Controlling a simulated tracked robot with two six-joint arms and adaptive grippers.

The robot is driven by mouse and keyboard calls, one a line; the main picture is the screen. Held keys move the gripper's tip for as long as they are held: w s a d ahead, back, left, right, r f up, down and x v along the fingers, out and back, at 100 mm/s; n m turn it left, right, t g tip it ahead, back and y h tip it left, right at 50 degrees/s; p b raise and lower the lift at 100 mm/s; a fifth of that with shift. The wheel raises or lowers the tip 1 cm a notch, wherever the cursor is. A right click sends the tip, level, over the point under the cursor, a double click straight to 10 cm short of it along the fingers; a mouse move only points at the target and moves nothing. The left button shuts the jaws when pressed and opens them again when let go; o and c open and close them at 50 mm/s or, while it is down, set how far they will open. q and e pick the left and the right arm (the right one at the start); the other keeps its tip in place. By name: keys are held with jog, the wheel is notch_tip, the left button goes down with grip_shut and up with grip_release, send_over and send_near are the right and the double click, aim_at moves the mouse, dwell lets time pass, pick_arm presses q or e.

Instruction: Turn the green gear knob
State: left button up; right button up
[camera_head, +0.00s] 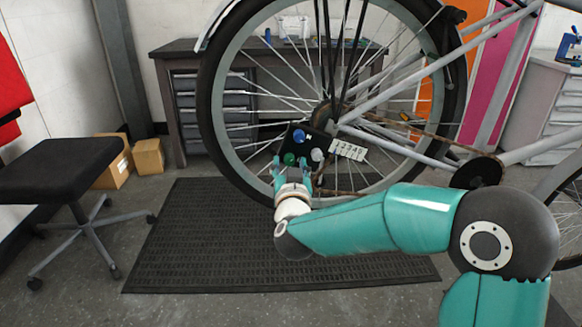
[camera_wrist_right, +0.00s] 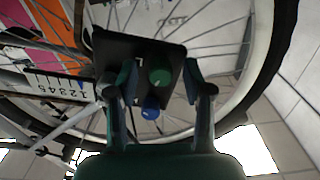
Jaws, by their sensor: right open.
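The green gear knob (camera_head: 289,159) is on a dark panel (camera_head: 297,146) mounted by the bike's rear wheel. In the right wrist view the green knob (camera_wrist_right: 160,76) shows between the two spread fingers (camera_wrist_right: 161,82), with a gap on each side. The blue knob (camera_wrist_right: 150,108) is below it there. The grey knob is not visible in that view. My left gripper is out of view.
A numbered gear strip (camera_head: 348,150) is right of the panel. The bike wheel's tyre (camera_head: 207,100) and spokes surround the area. A black stool (camera_head: 60,180), cardboard boxes (camera_head: 148,156) and a dark workbench (camera_head: 184,70) stand farther off. The floor mat (camera_head: 200,240) is clear.

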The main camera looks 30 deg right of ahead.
grip_shut()
jog(key=shift+f+m+b, duration=0.15)
jog(key=shift+m+b, duration=0.35)
jog(key=shift+b, duration=0.15)
jog(key=shift+m, duration=0.6)
grip_release()
jog(key=shift+a, duration=0.1)
jog(key=shift+s+a, duration=0.2)
jog(key=shift+s, duration=0.15)
jog(key=v, duration=1.1)
